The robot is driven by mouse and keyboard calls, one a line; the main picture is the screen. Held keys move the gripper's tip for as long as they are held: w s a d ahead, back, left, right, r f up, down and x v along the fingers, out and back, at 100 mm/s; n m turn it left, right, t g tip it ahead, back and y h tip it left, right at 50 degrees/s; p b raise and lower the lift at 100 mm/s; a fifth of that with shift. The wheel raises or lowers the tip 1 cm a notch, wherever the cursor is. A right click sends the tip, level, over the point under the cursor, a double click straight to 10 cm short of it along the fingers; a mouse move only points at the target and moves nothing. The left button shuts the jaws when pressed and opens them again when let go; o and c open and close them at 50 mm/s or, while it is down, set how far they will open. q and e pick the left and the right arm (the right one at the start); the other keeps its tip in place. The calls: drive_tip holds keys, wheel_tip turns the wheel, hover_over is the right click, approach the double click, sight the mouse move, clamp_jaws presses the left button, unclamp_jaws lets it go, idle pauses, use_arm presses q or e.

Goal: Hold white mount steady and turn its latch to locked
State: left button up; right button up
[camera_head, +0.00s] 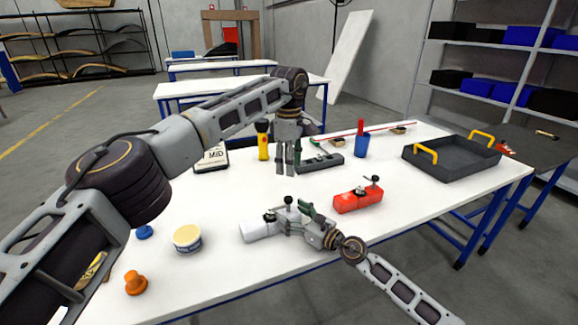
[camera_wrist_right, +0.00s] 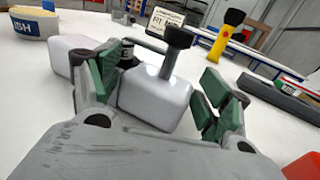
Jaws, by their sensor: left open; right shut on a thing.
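The white mount (camera_head: 258,231) lies near the front middle of the table; it also shows in the right wrist view (camera_wrist_right: 155,102). Its latch (camera_head: 289,201) is a stem with a black knob, standing up from the mount; the black knob shows large in the wrist view (camera_wrist_right: 180,38). I cannot tell whether it is locked. My right gripper (camera_head: 302,218) is shut on the white mount, with green finger pads (camera_wrist_right: 165,92) on either side of its body. My left gripper (camera_head: 284,172) is open and empty, pointing down above and behind the mount, apart from the latch.
A yellow flashlight (camera_head: 263,147), blue cup (camera_head: 361,147) and dark tray (camera_head: 450,163) stand farther back.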

drive_tip(key=o, duration=1.1)
drive_tip(key=shift+o, duration=0.2)
drive_tip(key=shift+s, duration=0.1)
drive_tip(key=shift+v, duration=5.9)
drive_tip(key=shift+d, duration=0.1)
drive_tip(key=shift+r, duration=0.15)
wheel_tip(320, 180, up, 9)
drive_tip(key=p, duration=0.9)
drive_tip(key=shift+r+p, duration=0.4)
drive_tip(key=shift+p, duration=0.15)
